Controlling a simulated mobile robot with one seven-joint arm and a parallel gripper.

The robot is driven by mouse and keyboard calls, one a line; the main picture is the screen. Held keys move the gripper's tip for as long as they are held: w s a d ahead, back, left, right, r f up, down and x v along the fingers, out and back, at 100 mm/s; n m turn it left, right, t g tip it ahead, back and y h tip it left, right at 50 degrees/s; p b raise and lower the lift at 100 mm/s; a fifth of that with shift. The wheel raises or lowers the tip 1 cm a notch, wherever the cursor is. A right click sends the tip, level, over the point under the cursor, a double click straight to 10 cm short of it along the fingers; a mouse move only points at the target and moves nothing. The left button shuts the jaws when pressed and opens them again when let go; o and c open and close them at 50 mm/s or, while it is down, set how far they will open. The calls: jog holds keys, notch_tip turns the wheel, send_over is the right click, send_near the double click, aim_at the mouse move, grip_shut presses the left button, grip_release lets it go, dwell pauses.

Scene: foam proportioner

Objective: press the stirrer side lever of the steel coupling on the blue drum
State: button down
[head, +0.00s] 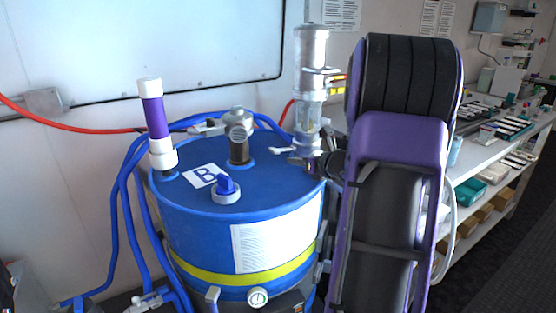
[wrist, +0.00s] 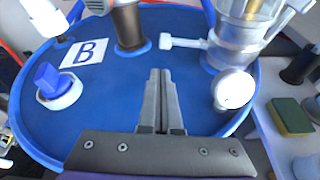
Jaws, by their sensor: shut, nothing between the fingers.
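The blue drum (head: 240,215) stands in front of me, its lid marked B. A steel coupling (head: 305,150) sits at the lid's right, below a clear and silver upright cylinder (head: 310,95). A pale lever (head: 268,151) sticks out of it to the left, toward the grey-headed post (head: 239,140) I take for the stirrer; this lever (wrist: 182,43) also shows in the wrist view. A round white end (wrist: 234,88) faces me from the coupling's near side. My gripper (wrist: 160,72) is shut and empty, over the lid, left of that end and apart from the lever. My arm mostly hides it in the head view.
A blue knob (head: 227,188) and a purple and white tube (head: 155,125) stand on the lid's left. Blue hoses (head: 128,200) run down the drum's left side. A cluttered bench (head: 490,150) lies at the right. The lid's front middle is clear.

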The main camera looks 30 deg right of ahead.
aim_at(283, 150)
jog(key=x, duration=1)
jog(key=shift+b, duration=0.35)
jog(key=shift+a+r, duration=0.1)
jog(key=shift+r, duration=0.1)
